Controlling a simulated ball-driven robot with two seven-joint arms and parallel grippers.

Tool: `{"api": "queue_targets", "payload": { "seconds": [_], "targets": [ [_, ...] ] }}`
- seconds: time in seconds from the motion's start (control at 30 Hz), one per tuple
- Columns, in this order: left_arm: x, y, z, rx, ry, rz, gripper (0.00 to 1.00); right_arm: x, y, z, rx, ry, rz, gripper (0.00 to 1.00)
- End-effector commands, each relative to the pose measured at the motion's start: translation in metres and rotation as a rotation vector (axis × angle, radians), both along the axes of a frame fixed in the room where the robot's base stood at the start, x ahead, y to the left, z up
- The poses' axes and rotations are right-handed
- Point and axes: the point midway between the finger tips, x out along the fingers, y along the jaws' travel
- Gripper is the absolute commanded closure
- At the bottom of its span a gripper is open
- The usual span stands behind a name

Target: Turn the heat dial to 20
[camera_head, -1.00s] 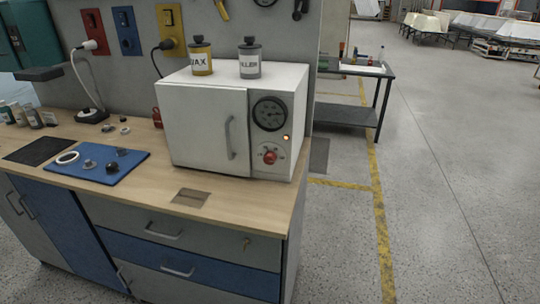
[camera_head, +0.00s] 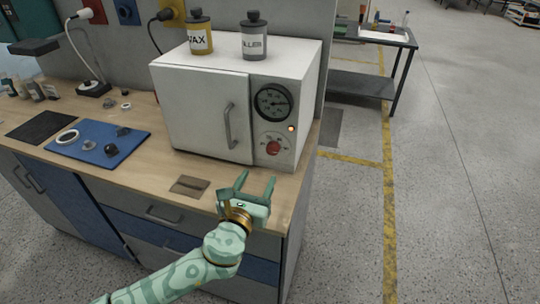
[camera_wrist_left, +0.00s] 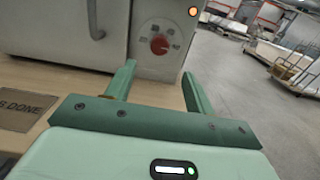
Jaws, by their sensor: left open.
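The heat dial is a red knob (camera_head: 273,148) low on the right of the white oven's front (camera_head: 205,110). In the left wrist view the red knob (camera_wrist_left: 159,45) shows just beyond the fingers, with small printed marks around it that are too small to read. My left gripper (camera_head: 256,180) is open and empty, in front of and below the knob, apart from it. In the wrist view its two fingers (camera_wrist_left: 160,80) point at the oven panel. My right gripper is not in view.
A round gauge (camera_head: 272,102) and a lit orange lamp (camera_head: 291,128) sit above the knob. The oven door handle (camera_head: 229,126) is to the left. Two labelled cans stand on top of the oven. A blue mat (camera_head: 98,143) with small parts lies left.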

Motion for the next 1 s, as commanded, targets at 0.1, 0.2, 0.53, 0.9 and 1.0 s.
{"api": "queue_targets", "payload": {
  "seconds": [0.1,0.2,0.53,0.9,1.0],
  "targets": [
    [0.031,-0.01,-0.003,-0.001,0.0,0.0,0.46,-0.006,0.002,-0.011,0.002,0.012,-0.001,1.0],
    [0.054,-0.018,-0.004,-0.002,0.001,0.0,0.46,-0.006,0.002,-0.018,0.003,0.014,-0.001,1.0],
    [0.095,-0.031,-0.002,-0.003,0.003,0.0,0.46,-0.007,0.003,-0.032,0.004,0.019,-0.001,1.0],
    [0.098,-0.031,0.0,-0.004,0.003,0.0,0.63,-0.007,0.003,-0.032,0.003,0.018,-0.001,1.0],
    [0.097,-0.031,-0.001,-0.004,0.003,0.0,0.91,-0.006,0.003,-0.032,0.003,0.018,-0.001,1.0]
  ]
}}
